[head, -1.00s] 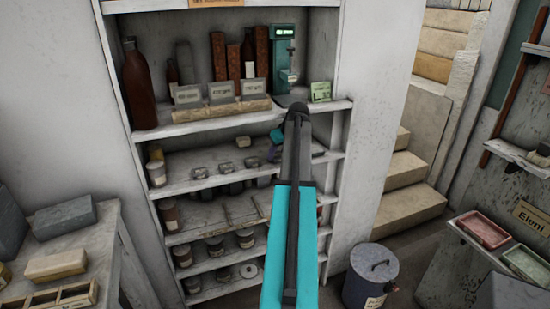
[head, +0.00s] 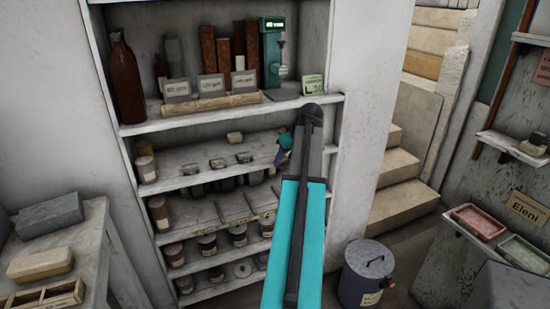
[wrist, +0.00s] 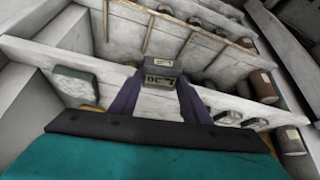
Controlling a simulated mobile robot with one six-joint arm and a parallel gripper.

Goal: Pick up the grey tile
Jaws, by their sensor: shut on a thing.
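A small grey tile (wrist: 162,74) with a pale label and dark lettering is between the two purple fingers of my gripper (wrist: 160,85) in the wrist view. My gripper is shut on it. In the head view my gripper (head: 284,148) is partly hidden by my own arm, at the right end of the second shelf, and the held tile cannot be made out there. In the wrist view the tile overlaps a pale shelf board behind it; I cannot tell whether they touch.
Small labelled dark pieces (head: 217,163) stand to the left on the second shelf (head: 160,184). A green tile (wrist: 75,85) lies left in the wrist view; a brown jar (wrist: 263,86) stands right. Labelled grey plates (head: 211,86) and a brown bottle (head: 127,80) are above.

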